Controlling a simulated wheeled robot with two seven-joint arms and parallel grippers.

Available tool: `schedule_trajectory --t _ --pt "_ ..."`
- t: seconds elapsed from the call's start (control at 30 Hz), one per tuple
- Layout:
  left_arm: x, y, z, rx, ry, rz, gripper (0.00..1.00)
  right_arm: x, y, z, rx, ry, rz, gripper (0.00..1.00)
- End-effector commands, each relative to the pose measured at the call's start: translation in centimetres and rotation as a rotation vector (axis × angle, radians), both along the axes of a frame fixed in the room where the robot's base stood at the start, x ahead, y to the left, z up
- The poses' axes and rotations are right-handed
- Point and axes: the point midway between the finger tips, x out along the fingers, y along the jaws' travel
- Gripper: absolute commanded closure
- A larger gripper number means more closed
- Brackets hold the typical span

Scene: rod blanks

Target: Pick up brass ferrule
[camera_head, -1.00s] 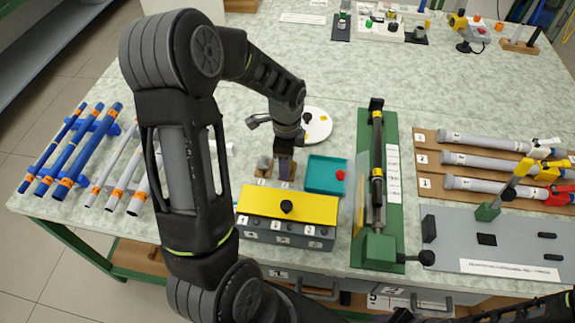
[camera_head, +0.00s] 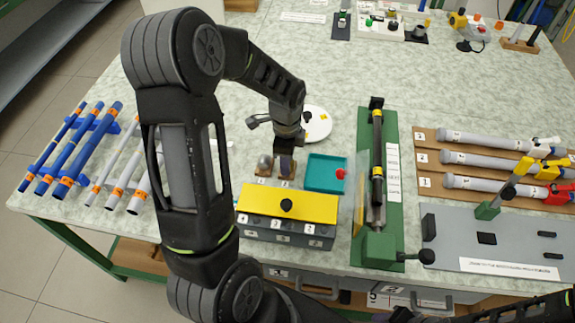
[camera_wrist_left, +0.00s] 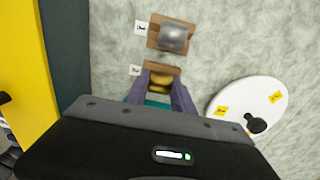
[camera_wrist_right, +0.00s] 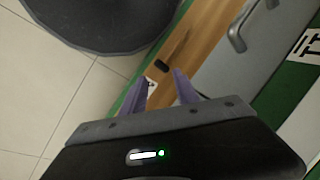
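The brass ferrule (camera_wrist_left: 160,82) sits on a small wooden stand (camera_wrist_left: 162,66) labelled 2 in the left wrist view. My left gripper (camera_wrist_left: 161,76) is open, with its purple fingertips on either side of the ferrule; contact cannot be made out. In the head view the left gripper (camera_head: 286,168) is low over the stands behind the yellow-topped block and hides the brass ferrule. A silver ferrule (camera_wrist_left: 174,38) sits on the neighbouring stand labelled 1; it also shows in the head view (camera_head: 264,162). My right gripper (camera_wrist_right: 162,76) is open and empty, away from the ferrules.
The yellow-topped grey block (camera_head: 318,207) stands in front of the stands. A teal tray (camera_head: 326,188) is just right of the left gripper, and a white disc (camera_head: 318,128) lies behind. A green fixture (camera_head: 392,140) stands farther right. Blue and white rods lie left.

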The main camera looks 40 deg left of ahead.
Motion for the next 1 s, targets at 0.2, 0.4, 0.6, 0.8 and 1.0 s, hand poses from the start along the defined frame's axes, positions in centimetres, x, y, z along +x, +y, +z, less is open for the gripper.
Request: schedule_trajectory --t 0.2,0.4,0.6,0.8,1.0 --pt "0.0 0.0 0.0 0.000 0.000 0.000 0.91 0.0 0.0 0.0 0.000 0.000 0.000 0.64" --pt "0.0 0.0 0.0 0.000 0.000 0.000 0.94 0.0 0.0 0.0 0.000 0.000 0.000 0.64" --pt "0.1 0.0 0.8 0.001 -0.004 0.001 0.94 0.0 0.0 -0.1 0.000 0.000 0.000 0.64" --pt "0.1 0.1 3.9 0.002 -0.006 0.001 0.94 0.0 0.0 -0.3 0.000 0.000 0.000 0.64" --pt "0.1 0.0 7.8 0.001 -0.005 -0.001 0.94 0.0 0.0 -0.6 0.000 0.000 0.000 0.64"
